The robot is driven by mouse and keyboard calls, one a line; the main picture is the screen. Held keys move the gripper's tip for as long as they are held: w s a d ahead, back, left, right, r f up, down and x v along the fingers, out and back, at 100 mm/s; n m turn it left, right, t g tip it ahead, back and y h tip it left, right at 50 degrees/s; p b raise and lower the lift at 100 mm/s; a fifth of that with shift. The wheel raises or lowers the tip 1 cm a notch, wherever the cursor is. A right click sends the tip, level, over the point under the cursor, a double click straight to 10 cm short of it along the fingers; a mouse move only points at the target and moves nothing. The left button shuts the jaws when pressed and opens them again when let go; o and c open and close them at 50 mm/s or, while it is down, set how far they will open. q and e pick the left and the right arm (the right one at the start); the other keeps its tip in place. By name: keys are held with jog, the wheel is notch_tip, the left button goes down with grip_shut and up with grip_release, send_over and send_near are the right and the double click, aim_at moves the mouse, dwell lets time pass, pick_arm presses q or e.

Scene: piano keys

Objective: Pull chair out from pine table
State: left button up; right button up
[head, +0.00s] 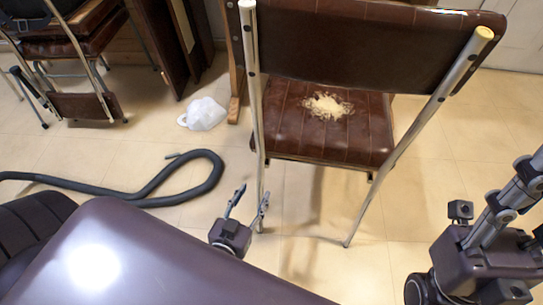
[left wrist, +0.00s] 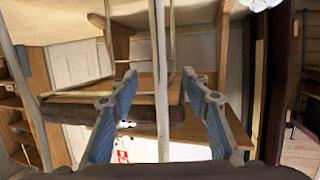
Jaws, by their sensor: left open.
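The chair (head: 322,115) has a brown padded seat and backrest on a metal tube frame. The seat cover is torn, with pale stuffing showing. The chair stands upright in the head view. My left gripper (head: 252,192) is open, low beside the chair's left near leg. In the left wrist view a metal tube (left wrist: 160,80) runs between the open fingers (left wrist: 168,84); I see no grip on it. A pine upright (head: 236,85), perhaps of the table, shows behind the chair; the tabletop is mostly hidden. My right arm (head: 480,255) is at lower right; its fingers are unclear.
A dark hose (head: 170,195) curves across the tiled floor at left. A white plastic bag (head: 203,114) lies beside the pine upright. Another brown chair (head: 60,48) and a folded dark item (head: 85,106) stand at upper left.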

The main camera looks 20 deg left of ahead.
pick_arm(q)
jog(key=s+p, duration=0.2)
jog(key=s, duration=0.4)
jog(key=shift+s+d, duration=0.15)
jog(key=shift+d, duration=0.1)
dwell(0.4)
